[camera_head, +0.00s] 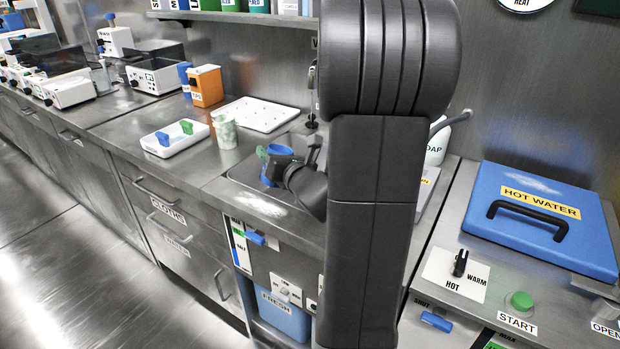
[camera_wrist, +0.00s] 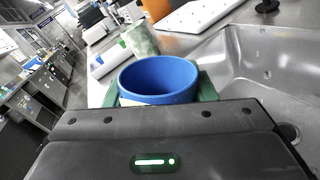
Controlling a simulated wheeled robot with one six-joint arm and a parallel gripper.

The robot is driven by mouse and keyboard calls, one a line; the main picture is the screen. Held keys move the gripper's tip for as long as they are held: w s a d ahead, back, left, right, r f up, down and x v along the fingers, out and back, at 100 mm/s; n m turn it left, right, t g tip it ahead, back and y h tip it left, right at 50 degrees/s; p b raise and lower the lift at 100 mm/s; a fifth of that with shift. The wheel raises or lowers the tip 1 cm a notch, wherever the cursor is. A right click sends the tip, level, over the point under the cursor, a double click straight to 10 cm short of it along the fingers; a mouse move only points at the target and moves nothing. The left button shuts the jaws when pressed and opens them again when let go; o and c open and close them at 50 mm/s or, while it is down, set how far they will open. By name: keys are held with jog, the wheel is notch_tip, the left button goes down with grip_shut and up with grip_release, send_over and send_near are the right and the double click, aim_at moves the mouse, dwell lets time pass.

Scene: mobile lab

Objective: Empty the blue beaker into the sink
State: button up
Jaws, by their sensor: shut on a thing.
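The blue beaker (camera_head: 271,172) is between the green fingers of my gripper (camera_head: 270,160) at the sink (camera_head: 262,207). In the wrist view, the beaker (camera_wrist: 158,76) shows its open rim, with a green finger on each side of it, so my gripper (camera_wrist: 158,90) is shut on it. It looks close to upright. I see blue inner wall but cannot tell any liquid in it. The metal basin of the sink (camera_wrist: 255,65) lies to the right of the beaker in the wrist view. My arm hides part of the sink in the head view.
A pale green mottled cup (camera_head: 225,132) stands on the counter left of the sink. Beside it are a white tray (camera_head: 160,150) with blue and green items and a white pegged board (camera_head: 257,117). A blue hot-water lid (camera_head: 545,235) is at right.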

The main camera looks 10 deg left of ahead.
jog(key=s+n+b, duration=0.1)
jog(key=b, duration=0.1)
jog(key=s+a+r+n+b, duration=0.1)
jog(key=n+b, duration=0.1)
jog(key=shift+a+r+t, duration=0.15)
jog(key=shift+a+t, duration=0.15)
jog(key=shift+s+a+r+n+b, duration=0.1)
jog(key=shift+r+n+b, duration=0.15)
jog(key=shift+n+b, duration=0.25)
jog(key=shift+r, duration=0.15)
